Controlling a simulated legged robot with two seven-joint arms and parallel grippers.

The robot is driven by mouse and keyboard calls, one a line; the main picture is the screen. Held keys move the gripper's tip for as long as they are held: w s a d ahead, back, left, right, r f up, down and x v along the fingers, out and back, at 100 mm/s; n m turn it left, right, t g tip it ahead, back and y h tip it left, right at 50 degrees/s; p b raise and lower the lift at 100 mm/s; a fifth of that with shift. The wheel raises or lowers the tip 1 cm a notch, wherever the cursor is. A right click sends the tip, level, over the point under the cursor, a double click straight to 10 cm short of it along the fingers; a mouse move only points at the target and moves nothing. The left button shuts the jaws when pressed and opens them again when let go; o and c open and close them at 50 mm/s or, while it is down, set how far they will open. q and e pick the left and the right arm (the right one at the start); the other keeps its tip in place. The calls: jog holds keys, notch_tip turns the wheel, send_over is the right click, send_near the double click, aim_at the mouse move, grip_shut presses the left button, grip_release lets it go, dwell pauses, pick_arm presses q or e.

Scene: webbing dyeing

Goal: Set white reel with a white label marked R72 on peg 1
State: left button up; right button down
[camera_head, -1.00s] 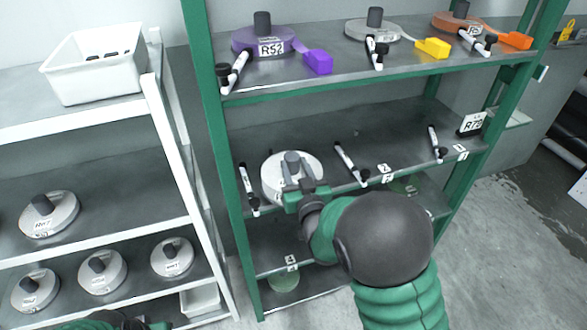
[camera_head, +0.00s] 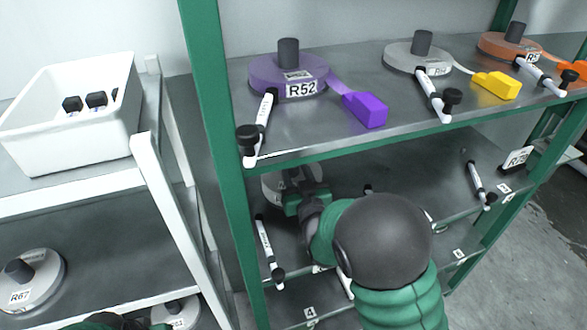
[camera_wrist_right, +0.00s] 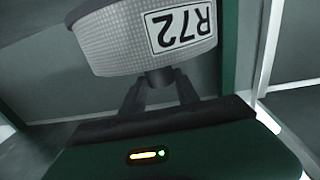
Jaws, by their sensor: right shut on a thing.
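The white reel (camera_head: 275,188) is inside the green rack's middle bay at its left end, partly hidden by my right gripper and the shelf above. In the right wrist view the reel (camera_wrist_right: 120,45) has a white label (camera_wrist_right: 181,27) marked R72, upside down. My right gripper (camera_head: 305,197) is shut on the reel's dark hub (camera_wrist_right: 160,80). White pegs with black ends stand in this bay: one at left (camera_head: 268,248), one at right (camera_head: 477,184). I cannot read which is peg 1. A dark green part of my left arm shows at bottom left; its fingers cannot be made out.
The upper shelf holds a purple reel (camera_head: 290,75) marked R52, a grey reel (camera_head: 418,55) and an orange reel (camera_head: 510,45), with pegs before them. The green post (camera_head: 222,120) stands close left of my gripper. A white bin (camera_head: 75,145) sits on the left rack.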

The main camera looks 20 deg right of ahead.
aim_at(292, 178)
jog(key=shift+w+f, duration=0.1)
jog(key=shift+f, duration=0.4)
jog(key=f+b, duration=0.1)
jog(key=w+f+b, duration=0.1)
jog(key=f, duration=0.1)
jog(key=shift+a, duration=0.2)
jog(key=shift+s+d+f+b, duration=0.1)
jog(key=shift+s+f+b, duration=0.2)
jog(key=shift+f+b, duration=0.55)
jog(key=shift+w+r+b, duration=0.1)
jog(key=shift+b, duration=0.2)
jog(key=c, duration=0.8)
grip_release()
